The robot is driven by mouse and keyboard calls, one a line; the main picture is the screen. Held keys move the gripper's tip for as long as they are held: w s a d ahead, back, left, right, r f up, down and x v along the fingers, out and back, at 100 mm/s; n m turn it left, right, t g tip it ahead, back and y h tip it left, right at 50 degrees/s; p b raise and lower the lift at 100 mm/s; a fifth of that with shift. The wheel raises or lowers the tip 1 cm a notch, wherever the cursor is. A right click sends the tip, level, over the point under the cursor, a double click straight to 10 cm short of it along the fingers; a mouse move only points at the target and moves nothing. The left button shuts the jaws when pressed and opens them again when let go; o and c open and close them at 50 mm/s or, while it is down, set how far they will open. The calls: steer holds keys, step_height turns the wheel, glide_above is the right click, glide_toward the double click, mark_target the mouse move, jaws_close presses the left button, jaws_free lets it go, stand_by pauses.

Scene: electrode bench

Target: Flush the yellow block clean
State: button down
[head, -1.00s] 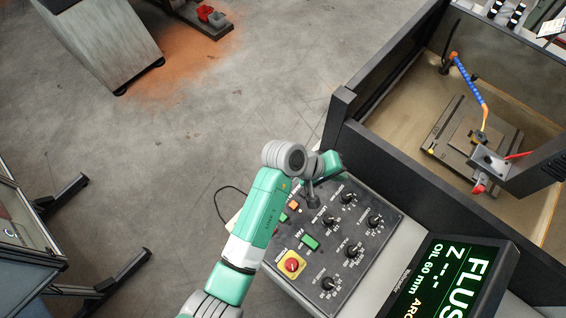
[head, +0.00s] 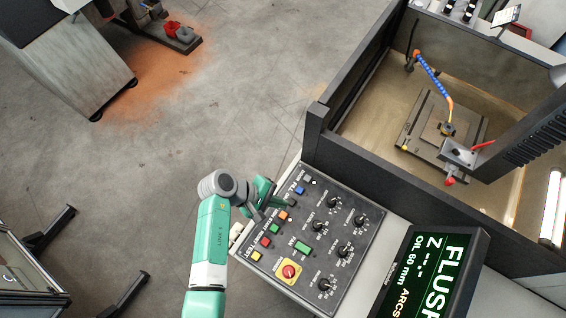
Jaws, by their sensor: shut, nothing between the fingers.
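The yellow block (head: 446,129) is small in the head view. It sits on the plate (head: 410,128) in the tank, under the machine head (head: 459,153), which partly covers it. A blue and orange jointed hose (head: 434,76) ends close by it. My gripper (head: 257,214) is shut and empty. It points down at the left edge of the control panel (head: 345,200), close to the coloured buttons. I cannot tell if it touches one.
The button column includes blue (head: 300,190), orange (head: 283,215), red (head: 265,241) and yellow (head: 256,255) buttons. Several black knobs (head: 343,251) and a red stop button (head: 289,271) lie right of my arm. Dark tank walls (head: 365,175) stand behind the panel. Open floor is at left.

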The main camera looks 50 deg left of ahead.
mark_target(280, 215)
step_height(280, 215, down, 8)
steer(key=b, duration=0.7)
steer(key=shift+r, duration=0.1)
steer(key=shift+f, duration=0.2)
stand_by(1.3)
steer(key=shift+f, duration=0.45)
steer(key=shift+f+b, duration=0.45)
stand_by(0.4)
steer(key=shift+r, duration=0.15)
steer(key=shift+r+p, duration=0.75)
steer(key=shift+p, duration=0.25)
steer(key=shift+r, duration=0.1)
